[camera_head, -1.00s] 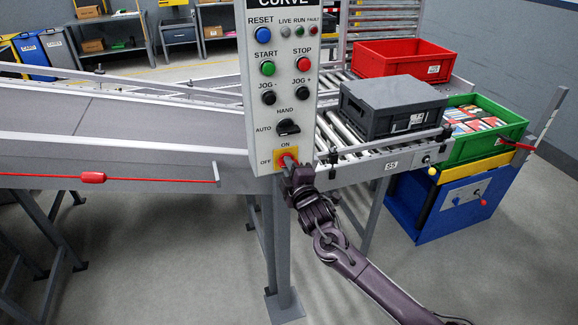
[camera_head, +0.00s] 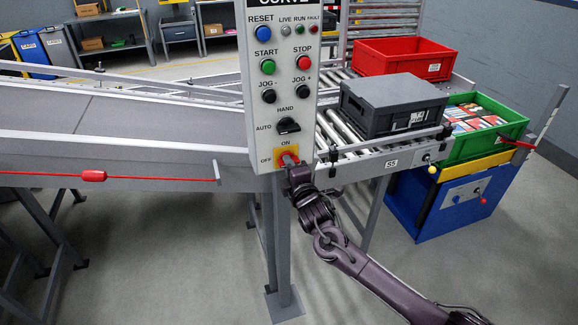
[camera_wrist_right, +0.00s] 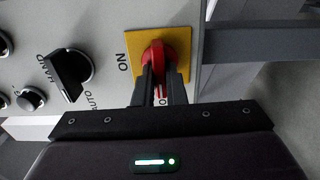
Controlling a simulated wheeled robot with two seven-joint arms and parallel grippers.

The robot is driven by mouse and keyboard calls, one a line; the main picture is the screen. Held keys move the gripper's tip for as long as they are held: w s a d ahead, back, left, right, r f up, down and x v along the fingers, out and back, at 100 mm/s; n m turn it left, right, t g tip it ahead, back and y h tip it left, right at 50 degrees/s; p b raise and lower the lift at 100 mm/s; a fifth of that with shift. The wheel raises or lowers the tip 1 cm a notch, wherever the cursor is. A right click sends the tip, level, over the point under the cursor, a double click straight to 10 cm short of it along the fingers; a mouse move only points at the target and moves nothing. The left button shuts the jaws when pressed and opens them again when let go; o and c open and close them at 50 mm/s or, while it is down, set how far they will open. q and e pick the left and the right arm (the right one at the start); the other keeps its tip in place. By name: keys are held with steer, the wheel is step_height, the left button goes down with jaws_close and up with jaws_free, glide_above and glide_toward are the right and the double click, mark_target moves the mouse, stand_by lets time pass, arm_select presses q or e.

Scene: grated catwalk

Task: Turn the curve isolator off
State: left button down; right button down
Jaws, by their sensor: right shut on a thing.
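The curve isolator is a red rotary handle (camera_head: 287,160) on a yellow plate at the bottom of the grey curve control panel (camera_head: 259,110). The plate is marked ON at the top and OFF at the left. My right gripper (camera_head: 288,164) is at the handle from below. In the right wrist view, its two dark fingers (camera_wrist_right: 160,82) are closed on the red handle (camera_wrist_right: 157,53). The ON mark shows beside the yellow plate (camera_wrist_right: 133,45), and the fingers partly hide the OFF mark. The handle's exact angle is hard to tell. My left gripper is not in view.
Above the isolator is a black HAND/AUTO selector (camera_head: 288,126) with push buttons above it. A conveyor (camera_head: 120,150) runs behind the panel, with a red pull-cord grip (camera_head: 94,175) at left. A grey crate (camera_head: 392,105) sits on rollers at right, near a green crate (camera_head: 490,145).

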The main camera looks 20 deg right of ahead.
steer(key=c, duration=1.5)
jaws_free()
steer(key=shift+s, duration=0.1)
steer(key=s+b, duration=0.1)
steer(key=s, duration=0.6)
steer(key=shift+s+d, duration=0.15)
steer(key=shift+s, duration=0.15)
